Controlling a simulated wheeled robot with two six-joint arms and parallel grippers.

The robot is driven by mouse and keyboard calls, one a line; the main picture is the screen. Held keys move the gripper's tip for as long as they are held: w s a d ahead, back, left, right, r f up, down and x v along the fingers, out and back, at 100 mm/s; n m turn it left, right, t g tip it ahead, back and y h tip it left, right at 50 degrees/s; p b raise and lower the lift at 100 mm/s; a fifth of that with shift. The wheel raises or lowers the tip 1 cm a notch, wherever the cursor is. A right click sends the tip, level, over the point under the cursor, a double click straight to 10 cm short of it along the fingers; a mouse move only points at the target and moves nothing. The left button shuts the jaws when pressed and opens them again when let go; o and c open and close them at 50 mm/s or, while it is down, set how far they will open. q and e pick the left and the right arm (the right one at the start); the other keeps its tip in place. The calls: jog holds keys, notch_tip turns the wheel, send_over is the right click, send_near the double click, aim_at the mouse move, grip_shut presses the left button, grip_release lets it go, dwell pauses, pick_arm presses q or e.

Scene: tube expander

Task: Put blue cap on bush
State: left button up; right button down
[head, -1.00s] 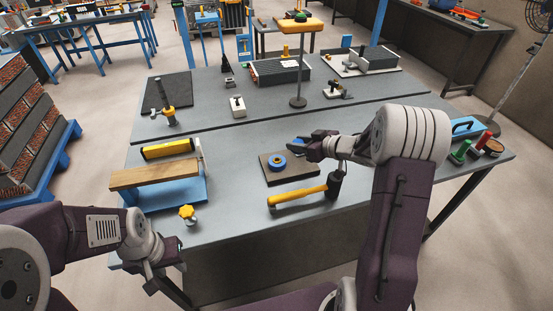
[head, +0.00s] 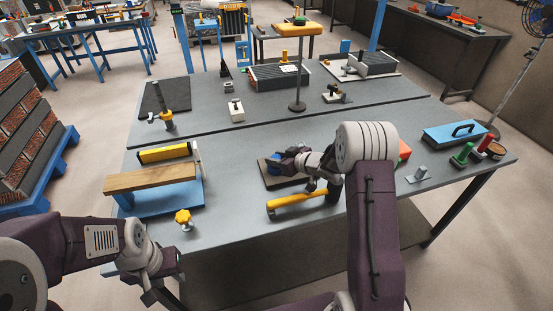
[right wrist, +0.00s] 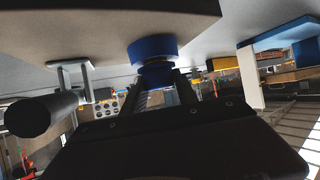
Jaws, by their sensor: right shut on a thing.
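A blue bush (right wrist: 152,48) stands on the small dark board (head: 276,183) in the middle of the near table; it is a wide blue ring in the right wrist view. My right gripper (head: 277,157) is over this board, shut on the smaller blue cap (right wrist: 157,72). In the right wrist view the cap lies against or very close to the bush, roughly in line with it; I cannot tell whether they touch. In the head view my gripper hides most of both. My left gripper (head: 160,283) is empty off the table's front left edge; its jaws are unclear.
A hammer with a yellow handle (head: 295,202) lies just in front of the board. A blue stand with a wooden plank (head: 150,178) and a yellow knob (head: 183,219) are at the left.

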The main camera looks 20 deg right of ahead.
jog(key=shift+f, duration=0.15)
jog(key=c, duration=1)
grip_release()
jog(key=shift+o, duration=0.2)
jog(key=shift+s+d+r, duration=0.15)
jog(key=shift+r, duration=0.2)
jog(key=p+v, duration=0.1)
jog(key=v, duration=1)
jog(key=shift+s, duration=0.25)
jog(key=shift+d, duration=0.1)
